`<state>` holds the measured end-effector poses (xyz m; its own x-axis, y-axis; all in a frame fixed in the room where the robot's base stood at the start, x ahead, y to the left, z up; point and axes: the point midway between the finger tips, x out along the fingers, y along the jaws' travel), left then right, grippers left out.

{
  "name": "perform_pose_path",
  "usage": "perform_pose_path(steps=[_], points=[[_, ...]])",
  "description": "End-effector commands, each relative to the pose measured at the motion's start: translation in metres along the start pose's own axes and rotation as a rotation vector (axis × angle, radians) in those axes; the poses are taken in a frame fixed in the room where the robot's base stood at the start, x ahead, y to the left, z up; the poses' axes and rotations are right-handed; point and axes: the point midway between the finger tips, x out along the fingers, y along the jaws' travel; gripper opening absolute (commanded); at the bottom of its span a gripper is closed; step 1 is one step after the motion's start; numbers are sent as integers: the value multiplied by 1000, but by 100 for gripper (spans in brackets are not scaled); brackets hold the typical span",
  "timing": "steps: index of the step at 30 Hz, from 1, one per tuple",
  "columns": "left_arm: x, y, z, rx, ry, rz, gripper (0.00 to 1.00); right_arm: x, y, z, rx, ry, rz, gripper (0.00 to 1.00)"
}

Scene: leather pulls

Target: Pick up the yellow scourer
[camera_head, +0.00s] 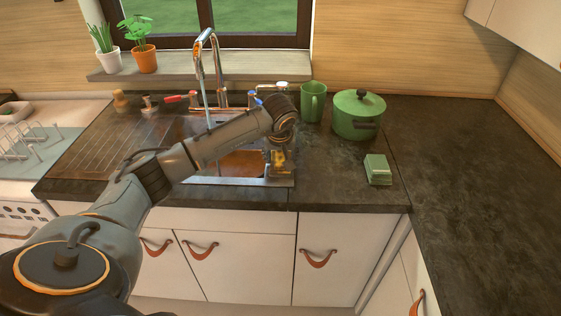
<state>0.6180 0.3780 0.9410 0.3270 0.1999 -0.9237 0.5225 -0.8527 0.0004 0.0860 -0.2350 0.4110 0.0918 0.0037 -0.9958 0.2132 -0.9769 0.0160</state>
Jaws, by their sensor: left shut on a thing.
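My left arm reaches in from the left across the sink, and my left gripper (279,165) points down over the sink's right edge. It is shut on a small yellow thing, which I take to be the yellow scourer (279,157). The fingers hide most of it, and I cannot tell whether it is clear of the surface below. My right gripper is not in view.
The sink (235,182) with a chrome tap (207,65) lies under my arm. A green mug (313,103), a lidded green pot (358,115) and a green block (378,169) stand right of it. The dark worktop (475,180) at right is clear.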

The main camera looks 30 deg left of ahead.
Motion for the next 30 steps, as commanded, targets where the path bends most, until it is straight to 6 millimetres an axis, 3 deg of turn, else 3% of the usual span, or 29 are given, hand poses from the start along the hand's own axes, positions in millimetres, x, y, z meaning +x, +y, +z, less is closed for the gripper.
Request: perform_pose_path(steps=[11,23,30], points=[[-6,0,1,1,3,-1,27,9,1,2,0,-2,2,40],[-68,0,-25,-1,5,2,27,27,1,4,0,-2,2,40],[-84,0,28,6,2,0,27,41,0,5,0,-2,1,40]])
